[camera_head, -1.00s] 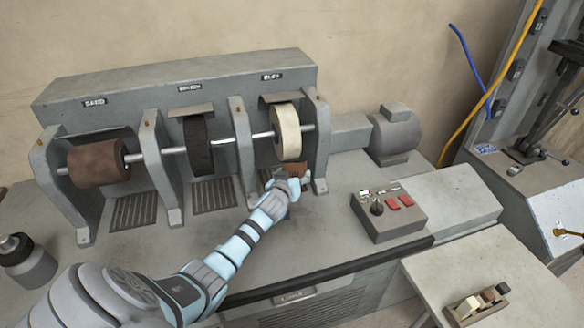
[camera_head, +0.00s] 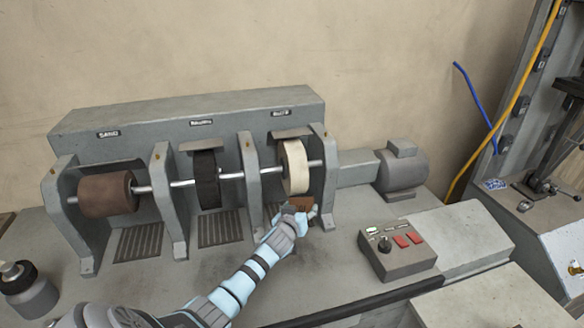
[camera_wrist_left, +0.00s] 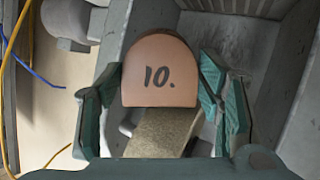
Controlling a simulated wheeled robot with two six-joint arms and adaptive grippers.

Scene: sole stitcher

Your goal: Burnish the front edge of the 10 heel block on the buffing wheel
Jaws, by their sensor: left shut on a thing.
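The 10 heel block (camera_head: 304,202) is a brown block just below the front of the cream buffing wheel (camera_head: 296,166), in the right-hand bay. I cannot tell whether they touch. In the left wrist view the heel block (camera_wrist_left: 160,60) shows a tan, rounded face marked "10." My left gripper (camera_head: 292,212) is shut on it, with green fingers (camera_wrist_left: 160,98) on both sides. A rough olive-brown piece (camera_wrist_left: 160,134) shows below that face; I cannot tell what it is. The right gripper is out of view.
A black wheel (camera_head: 207,180) and a brown sanding drum (camera_head: 107,194) share the shaft. Grey bay walls (camera_head: 249,190) stand between them. A control box (camera_head: 397,249) with red buttons and a motor (camera_head: 402,172) stand to the right. A bottle (camera_head: 28,288) stands at the lower left.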

